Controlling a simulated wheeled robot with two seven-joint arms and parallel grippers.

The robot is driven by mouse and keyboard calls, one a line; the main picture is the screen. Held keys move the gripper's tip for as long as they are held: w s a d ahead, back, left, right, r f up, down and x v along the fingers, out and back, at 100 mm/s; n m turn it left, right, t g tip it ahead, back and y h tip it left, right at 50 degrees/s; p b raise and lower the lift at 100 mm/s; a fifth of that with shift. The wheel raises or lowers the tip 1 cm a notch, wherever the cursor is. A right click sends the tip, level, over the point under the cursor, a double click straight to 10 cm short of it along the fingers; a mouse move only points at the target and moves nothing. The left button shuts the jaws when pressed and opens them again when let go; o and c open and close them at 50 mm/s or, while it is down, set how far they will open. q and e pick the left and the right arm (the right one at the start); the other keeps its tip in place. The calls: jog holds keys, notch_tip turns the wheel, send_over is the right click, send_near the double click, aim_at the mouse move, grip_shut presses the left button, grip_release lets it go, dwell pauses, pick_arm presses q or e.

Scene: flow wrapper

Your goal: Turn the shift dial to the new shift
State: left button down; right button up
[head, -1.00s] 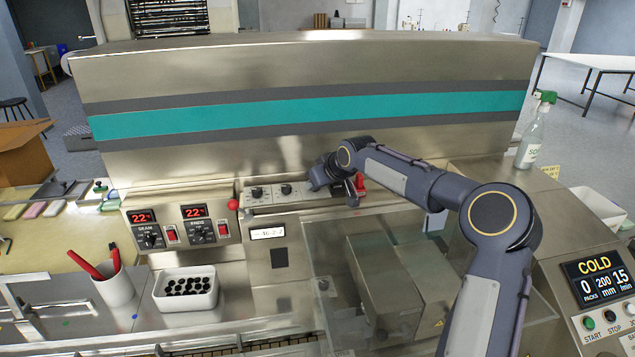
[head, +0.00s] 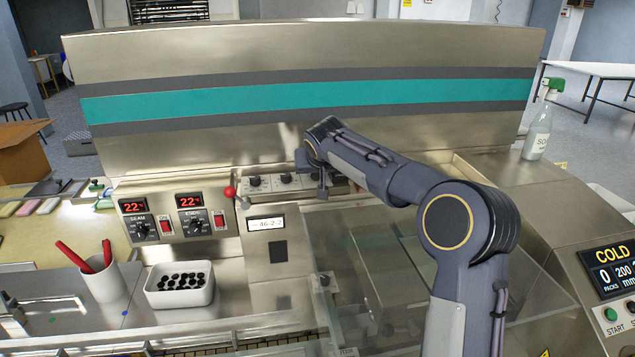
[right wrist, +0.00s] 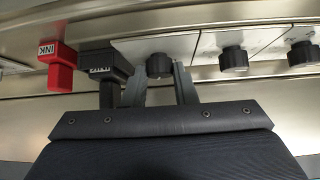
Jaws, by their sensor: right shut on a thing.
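A row of black dials sits on the pale panel strip (head: 270,185) of the machine in the head view. The left dial (head: 255,182) and middle dial (head: 286,178) show there; the right one is largely hidden by my right arm. In the right wrist view, my right gripper (right wrist: 159,72) is shut on the end dial (right wrist: 159,64), one finger on each side. The other two dials (right wrist: 233,60) (right wrist: 303,54) are free, to its right. Dial markings are too small to read. My left gripper is not in view.
Beside the held dial are a black lettered block (right wrist: 103,66) and a red block marked INK (right wrist: 58,65), close to the fingers. A red ball-topped lever (head: 230,192) and a small code display (head: 266,223) are left of my arm. A clear guard lies below.

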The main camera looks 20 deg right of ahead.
jog(key=shift+a+f+m+g+h+b, duration=0.1)
jog(key=shift+a+m+g+h+b, duration=0.1)
jog(key=shift+m+h, duration=0.35)
jog(key=shift+a+m+g+h+b, duration=0.1)
jog(key=shift+m+g+h+b, duration=0.2)
jog(key=shift+m, duration=0.35)
jog(key=shift+w+m+g+h, duration=0.1)
jog(key=shift+m+g+h, duration=0.3)
jog(key=shift+m+h, duration=0.55)
jog(key=shift+d+m, duration=0.1)
jog(key=shift+m, duration=0.25)
jog(key=o, duration=0.7)
jog(key=b+v, duration=0.1)
jog(key=v, duration=0.7)
jog(key=shift+w+d, duration=0.1)
